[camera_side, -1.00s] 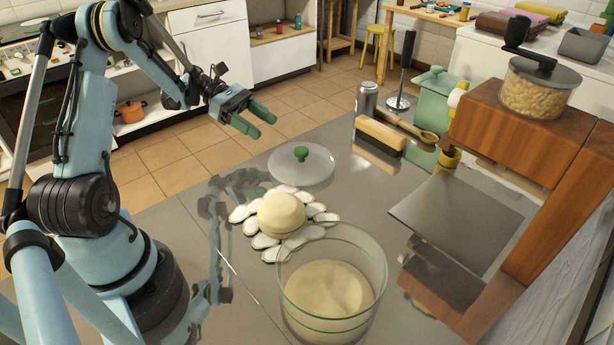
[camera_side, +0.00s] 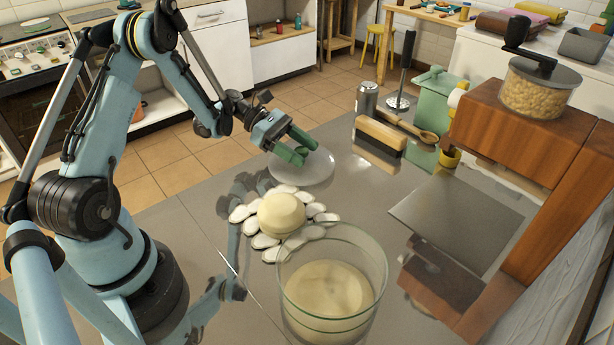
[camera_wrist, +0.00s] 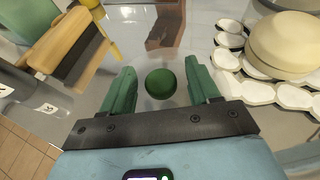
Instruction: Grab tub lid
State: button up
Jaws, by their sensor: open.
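The tub lid (camera_side: 313,172) is a clear round disc lying on the grey table, with a round green knob (camera_wrist: 161,83) at its middle. In the side view my gripper (camera_side: 304,149) is over the lid and hides most of the knob. In the wrist view the knob sits between the two green fingers, with a gap on each side. The fingers are apart and hold nothing. The clear glass tub (camera_side: 375,265) stands at the table's front, with pale dough inside.
A pale round dough (camera_side: 281,212) sits on several white oval pieces (camera_side: 265,241) close to the lid. A wooden block brush (camera_side: 380,134), a can (camera_side: 367,98) and a green bin (camera_side: 433,100) stand behind right. A wooden grinder (camera_side: 520,135) is at the right.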

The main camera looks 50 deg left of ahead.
jog(key=shift+d+f, duration=0.1)
jog(key=shift+d, duration=0.15)
grip_shut()
jog(key=shift+r, duration=0.2)
